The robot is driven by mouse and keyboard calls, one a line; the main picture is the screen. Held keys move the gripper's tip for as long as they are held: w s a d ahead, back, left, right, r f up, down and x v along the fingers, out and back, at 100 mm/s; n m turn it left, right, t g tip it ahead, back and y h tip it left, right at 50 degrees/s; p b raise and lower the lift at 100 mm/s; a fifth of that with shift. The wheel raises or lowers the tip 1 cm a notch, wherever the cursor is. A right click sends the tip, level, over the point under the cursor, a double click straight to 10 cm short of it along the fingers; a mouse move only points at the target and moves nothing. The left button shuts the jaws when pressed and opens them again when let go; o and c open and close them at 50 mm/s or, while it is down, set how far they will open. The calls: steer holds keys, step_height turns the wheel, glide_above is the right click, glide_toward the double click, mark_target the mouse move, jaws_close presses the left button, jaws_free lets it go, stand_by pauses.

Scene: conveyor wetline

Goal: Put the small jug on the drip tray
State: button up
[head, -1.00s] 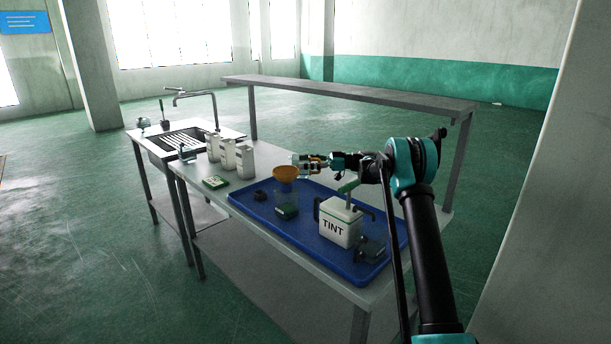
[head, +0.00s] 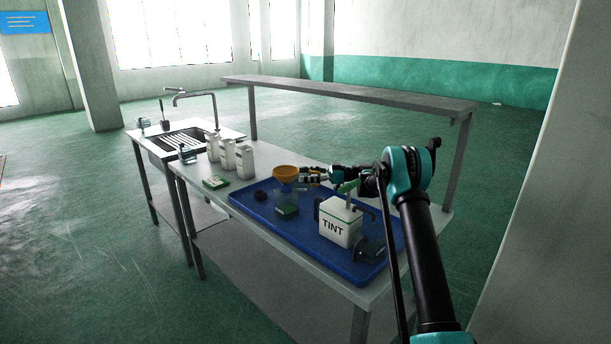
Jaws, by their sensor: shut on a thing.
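My gripper (head: 306,176) is at the right side of an orange funnel (head: 285,172), level with its rim. It appears shut on the funnel's edge, though the contact is small and hard to see. The funnel sits over a clear vessel (head: 283,192), which may be the small jug; it is faint. The vessel is over a blue tray (head: 268,226), which may be the drip tray. No other jug is clearly visible.
A white TINT canister (head: 338,225) with a pump stands on the tray. A green block (head: 287,211) and dark items (head: 369,250) lie there. White bottles (head: 228,154) stand left, near a sink (head: 180,142). A shelf (head: 340,90) spans the back.

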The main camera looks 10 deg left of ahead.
steer(key=shift+s+f, duration=0.1)
steer(key=shift+f, duration=0.35)
steer(key=o, duration=1.3)
steer(key=shift+f, duration=0.1)
steer(key=shift+r, duration=0.35)
steer(key=d, duration=0.4)
steer(key=w+d, duration=0.1)
steer(key=d, duration=0.7)
steer(key=shift+w+r, duration=0.35)
steer(key=shift+r, duration=0.05)
